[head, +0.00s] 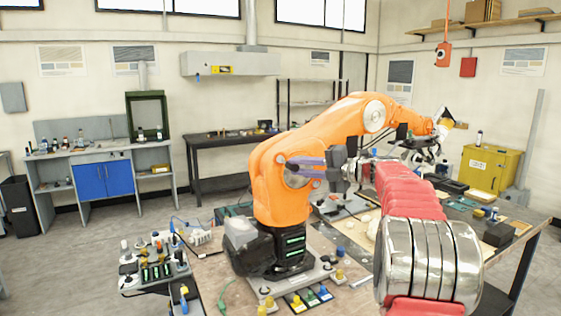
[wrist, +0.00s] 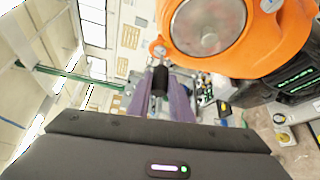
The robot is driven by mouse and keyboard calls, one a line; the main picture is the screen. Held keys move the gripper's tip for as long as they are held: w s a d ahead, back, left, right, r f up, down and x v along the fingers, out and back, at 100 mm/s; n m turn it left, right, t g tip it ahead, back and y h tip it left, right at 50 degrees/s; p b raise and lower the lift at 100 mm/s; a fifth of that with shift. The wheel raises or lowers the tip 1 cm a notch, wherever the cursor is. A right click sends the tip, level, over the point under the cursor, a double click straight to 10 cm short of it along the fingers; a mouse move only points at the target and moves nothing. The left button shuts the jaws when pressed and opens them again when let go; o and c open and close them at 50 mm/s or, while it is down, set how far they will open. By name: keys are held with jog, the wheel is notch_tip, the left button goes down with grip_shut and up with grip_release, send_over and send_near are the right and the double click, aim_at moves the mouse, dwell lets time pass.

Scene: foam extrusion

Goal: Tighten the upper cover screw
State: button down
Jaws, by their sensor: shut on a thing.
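An orange robot arm (head: 268,185) stands on the workbench. In the wrist view its round grey cover (wrist: 208,25) fills the upper middle. A small light knob or screw head (wrist: 157,50) shows at the left edge of the orange housing; I cannot tell if it is the upper cover screw. My gripper (head: 292,167) has purple fingers and lies in front of the orange joint in the head view. In the wrist view it is shut on a black cylindrical tool (wrist: 160,80). The tool points towards the small knob; whether they touch is unclear.
The workbench (head: 345,292) carries coloured blocks (head: 310,297) at the orange arm's base and many small parts at right. A side table (head: 155,280) with tools stands at left. A yellow box (head: 490,168) is at the back right.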

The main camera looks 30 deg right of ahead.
jog(key=shift+s+r, duration=0.15)
jog(key=shift+s, duration=1.6)
jog(key=shift+s, duration=0.15)
jog(key=s, duration=0.8)
jog(key=shift+s, duration=0.35)
jog(key=shift+s+d, duration=0.1)
jog(key=s, duration=1.5)
jog(key=shift+s+d, duration=0.2)
jog(key=shift+s, duration=0.2)
dwell(0.8)
dwell(0.4)
